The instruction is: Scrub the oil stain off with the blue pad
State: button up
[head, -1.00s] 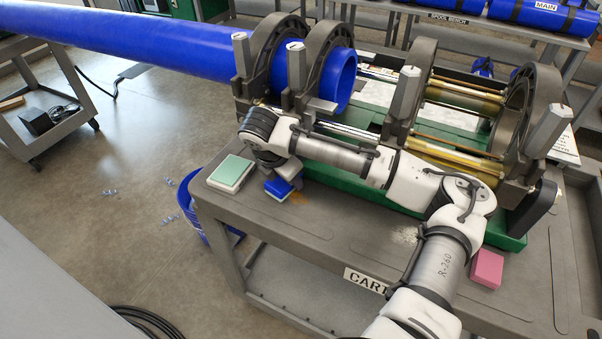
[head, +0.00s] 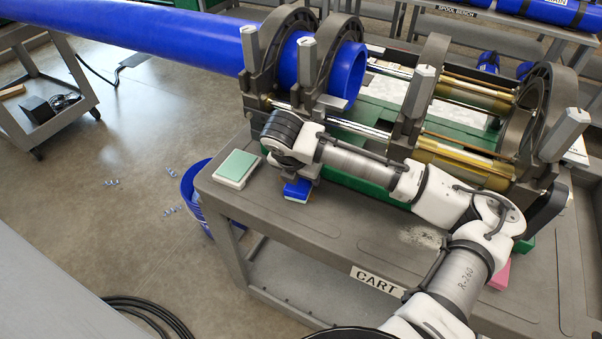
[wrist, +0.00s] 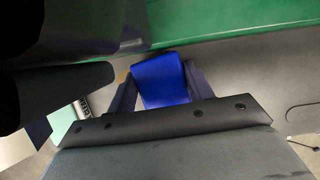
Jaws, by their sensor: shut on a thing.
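The blue pad (head: 296,191), a blue block with a pale lower layer, is at the cart top near its left front edge. My gripper (head: 302,180) is shut on it from above. In the wrist view the pad (wrist: 161,80) sits between both fingers. It appears down on the cart surface, though its underside is hidden. Only a faint brownish trace shows beside the pad in the head view; the pad and gripper hide the rest of that spot.
A green-topped white block (head: 237,169) lies left of the pad. A pink block (head: 499,273) is partly hidden behind my arm. A pale speckled patch (head: 421,237) marks the cart top (head: 350,235). The green clamp machine stands close behind; a blue bucket (head: 196,195) is on the floor.

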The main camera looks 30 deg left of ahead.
jog(key=shift+w+d+r, duration=0.1)
jog(key=shift+w+r, duration=0.05)
jog(key=shift+r, duration=0.15)
jog(key=shift+d, duration=0.3)
jog(key=shift+s+d+f, duration=0.1)
jog(key=shift+s+d, duration=0.1)
jog(key=shift+d, duration=1.75)
notch_tip(320, 180, up, 6)
jog(key=p, duration=0.4)
jog(key=shift+p, duration=0.4)
notch_tip(320, 180, up, 3)
jog(key=shift+p, duration=0.95)
jog(key=shift+s, duration=0.1)
